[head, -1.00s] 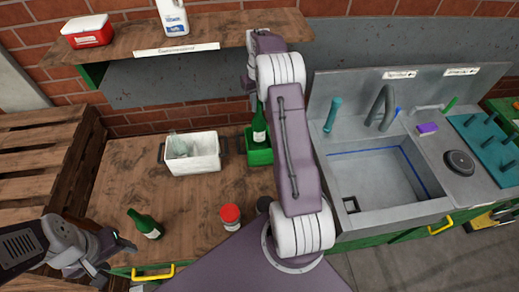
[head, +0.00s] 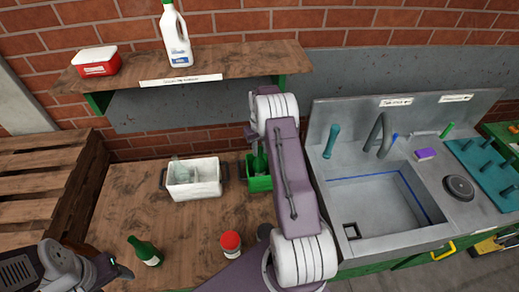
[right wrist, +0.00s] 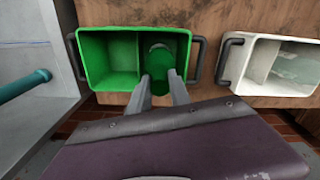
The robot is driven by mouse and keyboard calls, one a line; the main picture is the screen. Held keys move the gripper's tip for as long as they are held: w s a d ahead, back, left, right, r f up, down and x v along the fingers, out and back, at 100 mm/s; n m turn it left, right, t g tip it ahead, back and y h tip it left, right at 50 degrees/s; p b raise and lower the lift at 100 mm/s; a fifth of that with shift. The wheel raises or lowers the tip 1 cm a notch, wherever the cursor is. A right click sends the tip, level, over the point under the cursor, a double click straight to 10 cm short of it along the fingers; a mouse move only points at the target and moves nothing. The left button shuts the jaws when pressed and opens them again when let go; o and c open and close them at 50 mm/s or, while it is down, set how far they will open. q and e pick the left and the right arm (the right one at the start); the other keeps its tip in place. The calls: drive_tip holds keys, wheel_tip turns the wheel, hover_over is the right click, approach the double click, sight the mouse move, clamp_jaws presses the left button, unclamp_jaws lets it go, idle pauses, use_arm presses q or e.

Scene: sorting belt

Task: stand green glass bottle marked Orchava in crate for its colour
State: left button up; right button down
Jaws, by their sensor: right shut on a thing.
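My right gripper (right wrist: 160,88) is shut on a green glass bottle (right wrist: 158,60). The bottle is in the right compartment of the green crate (right wrist: 108,92) in the right wrist view; the left compartment looks empty. In the head view the held bottle (head: 258,160) shows at the crate (head: 260,184), partly hidden by my right arm. I cannot read its label or tell whether its base touches the crate floor. A second green bottle (head: 146,252) with a white label stands on the bench near my left gripper (head: 112,270), whose jaws are unclear.
A white crate (head: 194,190) with clear glass in it stands left of the green crate. A red-lidded jar (head: 230,242) stands near the bench front. A shelf (head: 190,62) overhangs the back, holding a white jug (head: 176,35) and a red box (head: 95,62). A sink (head: 385,185) lies right.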

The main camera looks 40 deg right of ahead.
drive_tip(key=c, duration=1.2)
unclamp_jaws()
drive_tip(key=shift+r, duration=0.55)
wheel_tip(320, 180, up, 11)
drive_tip(key=b, duration=0.2)
drive_tip(key=s+a+n, duration=0.1)
drive_tip(key=s+a, duration=0.4)
drive_tip(key=a, duration=0.9)
drive_tip(key=s+a+f, duration=0.2)
drive_tip(key=s+a, duration=0.2)
drive_tip(key=s, duration=0.3)
drive_tip(key=s+a+f+n+t, duration=0.1)
drive_tip(key=s+a+f, duration=0.1)
drive_tip(key=s+a, duration=0.3)
drive_tip(key=s, duration=0.3)
drive_tip(key=shift+s+a+n, duration=0.15)
drive_tip(key=shift+a+n, duration=0.05)
drive_tip(key=shift+n, duration=0.1)
